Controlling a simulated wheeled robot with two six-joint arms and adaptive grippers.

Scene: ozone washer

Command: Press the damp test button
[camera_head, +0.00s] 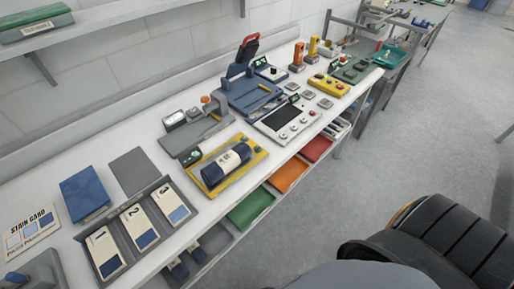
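I cannot read a damp test label on any control, so I cannot tell which button it is. A white panel (291,121) with a dark screen and several small round buttons lies on the bench. Beyond it is a yellow control box (329,85) with small buttons, one of them red. A green unit (355,70) with small dark parts lies farther along. Small grey square pads (325,103) lie near the white panel. Neither of my grippers shows in this view.
The long white bench (45,183) holds a yellow cradle (251,166) with a dark blue roll, a blue press-like machine (240,95) with a raised red-tipped handle, and a numbered tray (160,183). Coloured bins (287,176) sit below. Grey floor (330,190) is open in front.

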